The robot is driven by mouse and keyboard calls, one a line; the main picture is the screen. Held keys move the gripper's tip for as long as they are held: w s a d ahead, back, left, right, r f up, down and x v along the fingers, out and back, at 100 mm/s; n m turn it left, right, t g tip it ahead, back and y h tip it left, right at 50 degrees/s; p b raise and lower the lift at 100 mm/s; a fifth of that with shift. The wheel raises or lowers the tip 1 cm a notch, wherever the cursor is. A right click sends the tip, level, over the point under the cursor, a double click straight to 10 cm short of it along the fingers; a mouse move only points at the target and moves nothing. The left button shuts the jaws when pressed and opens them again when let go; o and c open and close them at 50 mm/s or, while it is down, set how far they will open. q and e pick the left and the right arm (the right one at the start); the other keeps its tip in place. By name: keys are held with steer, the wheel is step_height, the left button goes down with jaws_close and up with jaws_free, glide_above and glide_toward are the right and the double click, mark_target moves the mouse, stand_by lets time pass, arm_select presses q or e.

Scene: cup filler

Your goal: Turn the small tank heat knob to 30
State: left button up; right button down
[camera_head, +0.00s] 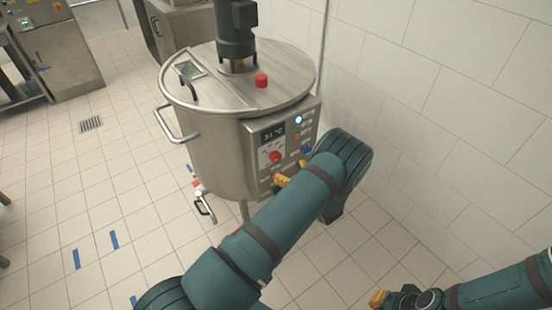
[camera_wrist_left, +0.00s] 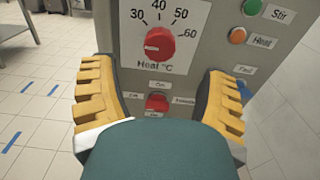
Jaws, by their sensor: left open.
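The red heat knob (camera_wrist_left: 160,45) is on a white dial marked 30, 40, 50 and 60 on the tank's front panel. A pale mark shows on the knob's left part; its exact setting is unclear. The knob also shows in the head view (camera_head: 275,156). My left gripper (camera_wrist_left: 158,75) is open, its yellow fingers either side of and below the knob, apart from it. In the head view, its yellow fingers (camera_head: 284,181) are by the panel's lower part, mostly hidden by my arm. My right gripper (camera_head: 378,298) is at the bottom right, partly cut off.
The steel tank (camera_head: 212,150) carries a motor and a red lid button (camera_head: 261,80). Below the dial is a red switch (camera_wrist_left: 157,102). Green (camera_wrist_left: 252,7) and orange (camera_wrist_left: 237,35) buttons sit to the right. A tiled wall stands close right; the floor at left is mostly clear.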

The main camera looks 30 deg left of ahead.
mark_target(278, 159)
arm_select(q)
steer(key=x, duration=0.7)
steer(key=shift+w+a+b, duration=0.1)
steer(key=shift+a+b, duration=0.25)
steer(key=c, duration=1.2)
